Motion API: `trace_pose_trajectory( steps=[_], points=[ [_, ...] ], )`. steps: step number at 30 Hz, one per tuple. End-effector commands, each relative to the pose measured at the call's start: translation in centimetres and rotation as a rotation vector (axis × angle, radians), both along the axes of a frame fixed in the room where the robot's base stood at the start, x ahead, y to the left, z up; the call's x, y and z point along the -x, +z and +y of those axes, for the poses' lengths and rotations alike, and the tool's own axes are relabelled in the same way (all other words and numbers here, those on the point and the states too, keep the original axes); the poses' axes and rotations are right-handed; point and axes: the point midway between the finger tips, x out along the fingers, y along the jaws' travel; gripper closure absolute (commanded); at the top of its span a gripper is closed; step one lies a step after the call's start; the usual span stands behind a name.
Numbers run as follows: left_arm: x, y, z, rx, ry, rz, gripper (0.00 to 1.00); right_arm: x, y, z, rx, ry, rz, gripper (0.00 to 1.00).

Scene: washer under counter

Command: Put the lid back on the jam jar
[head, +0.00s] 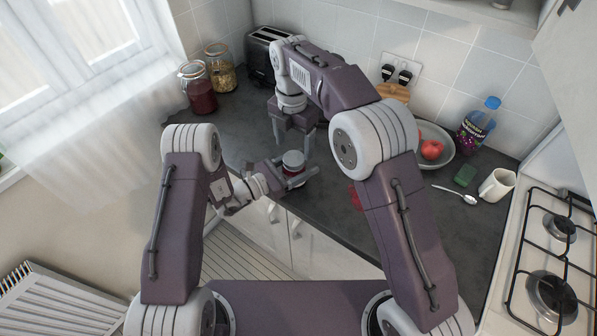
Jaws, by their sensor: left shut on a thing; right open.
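A small jar (293,168) with a pale, whitish top and dark red lower part stands at the counter's front edge. I take it for the jam jar; I cannot tell whether the pale top is a lid. My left gripper (297,174) is shut on it, with fingers on both sides. My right gripper (292,144) is open and points down just above the jar, with nothing visible between its fingers. A red thing (355,196) lies on the counter to the right, partly hidden by my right arm; I cannot tell what it is.
Two glass jars (198,88) (220,68) and a toaster (266,52) stand at the back left. To the right are a bowl with red fruit (432,150), bottle (476,126), sponge (465,175), spoon (456,195), mug (497,185) and hob (553,255).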

Motion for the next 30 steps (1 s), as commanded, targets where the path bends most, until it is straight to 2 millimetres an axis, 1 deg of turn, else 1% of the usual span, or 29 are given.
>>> trace_pose_trajectory(
  steps=[1,3,6,9,12,19,20,21,23,24,27,30],
  points=[
    [0.0,0.0,0.0,-0.001,0.000,0.001,1.00,0.0,-0.9,0.0,0.001,-0.001,0.003,0.28],
    [0.0,0.0,0.0,-0.001,0.000,0.001,1.00,0.1,-2.0,-0.1,0.001,-0.001,0.003,0.28],
    [0.0,0.0,0.0,-0.001,0.001,0.001,1.00,0.0,-3.3,0.0,0.001,-0.001,0.002,0.28],
    [0.0,0.0,0.0,-0.001,0.001,0.001,1.00,0.0,-4.1,0.0,0.001,-0.001,0.001,0.28],
    [0.0,0.0,0.0,-0.001,0.001,0.001,1.00,0.0,-4.5,0.0,0.001,-0.001,0.001,0.28],
    [0.0,0.0,0.0,-0.001,0.001,0.001,1.00,0.0,-4.5,0.0,0.000,-0.001,0.000,0.28],
    [0.0,0.0,0.0,-0.001,0.001,0.001,1.00,0.0,-4.5,0.0,0.000,-0.001,0.000,0.31],
    [0.0,0.0,0.0,-0.001,0.001,0.001,1.00,0.0,-4.5,0.0,0.000,-0.001,0.000,0.42],
    [0.0,0.0,0.0,-0.001,0.001,0.001,1.00,0.0,-4.5,0.0,0.000,-0.001,0.000,0.59],
    [0.0,0.0,0.0,-0.001,0.001,0.001,1.00,0.0,-4.5,0.0,0.001,-0.001,0.001,0.70],
    [0.0,0.0,0.0,-0.001,0.002,0.001,1.00,0.0,-4.5,0.0,0.002,-0.001,0.001,0.95],
    [0.0,-0.1,0.1,-0.001,0.003,0.002,1.00,0.0,-4.5,-0.1,0.002,-0.017,0.001,0.95]
  ],
)
